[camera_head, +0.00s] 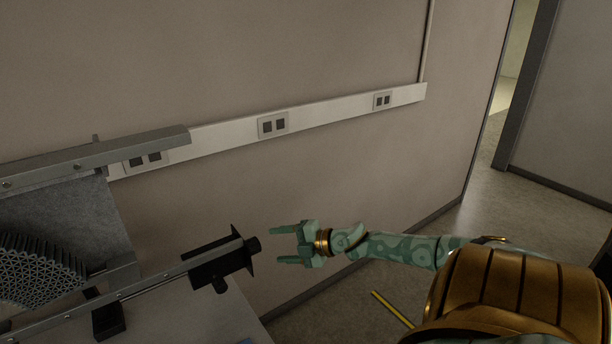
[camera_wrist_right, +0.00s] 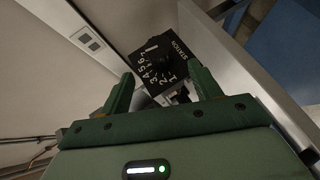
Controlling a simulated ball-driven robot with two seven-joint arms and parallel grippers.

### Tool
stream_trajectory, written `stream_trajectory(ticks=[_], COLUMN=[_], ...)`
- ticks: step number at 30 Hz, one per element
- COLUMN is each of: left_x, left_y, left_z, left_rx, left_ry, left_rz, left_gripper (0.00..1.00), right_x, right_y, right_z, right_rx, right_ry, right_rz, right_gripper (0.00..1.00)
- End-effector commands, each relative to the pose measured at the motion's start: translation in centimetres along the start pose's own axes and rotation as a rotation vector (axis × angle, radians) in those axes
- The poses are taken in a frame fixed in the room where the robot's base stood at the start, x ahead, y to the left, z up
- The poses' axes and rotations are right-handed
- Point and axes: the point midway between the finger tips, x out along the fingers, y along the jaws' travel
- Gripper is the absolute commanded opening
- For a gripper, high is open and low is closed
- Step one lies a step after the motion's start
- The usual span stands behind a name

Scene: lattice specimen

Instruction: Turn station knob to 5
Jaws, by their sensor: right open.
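The station knob (camera_head: 253,244) is a small dark knob on a black plate at the right end of the rail assembly. In the right wrist view the black station plate (camera_wrist_right: 187,66) shows the word STATION and white numerals from 1 to 7 around the dark knob (camera_wrist_right: 163,59). A short white mark sits near the 7; I cannot tell which number the knob points to. My right gripper (camera_head: 272,245) is open and empty, just right of the knob, with its fingers pointing at it. In the wrist view the fingers (camera_wrist_right: 165,82) lie apart, short of the plate.
A grey lattice specimen (camera_head: 38,272) sits at the left among metal rails (camera_head: 140,284). A white wall trunking with sockets (camera_head: 272,124) runs behind. The floor right of the bench is open, with a yellow strip (camera_head: 392,309). A doorway lies at far right.

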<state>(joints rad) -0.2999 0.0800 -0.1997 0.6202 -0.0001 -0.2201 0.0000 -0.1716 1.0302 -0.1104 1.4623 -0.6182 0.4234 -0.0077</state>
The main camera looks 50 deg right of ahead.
Motion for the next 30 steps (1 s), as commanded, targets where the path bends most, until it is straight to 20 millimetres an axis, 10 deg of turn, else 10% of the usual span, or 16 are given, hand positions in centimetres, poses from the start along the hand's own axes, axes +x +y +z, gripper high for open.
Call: stream_trajectory(ticks=[12,30], left_x=[-2.0,-2.0], left_y=[-0.1,-0.1], left_z=[-0.4,-0.4], left_rx=[0.000,0.001], left_ry=[0.007,0.006], left_rz=[-0.002,-0.002], left_gripper=[0.36,0.36], right_x=[-6.6,-6.9], right_y=[0.0,0.0], right_z=[0.0,0.0], right_rx=[0.001,0.000], right_ry=[0.000,0.000], right_rz=[-0.001,0.000], right_gripper=[0.63,0.63])
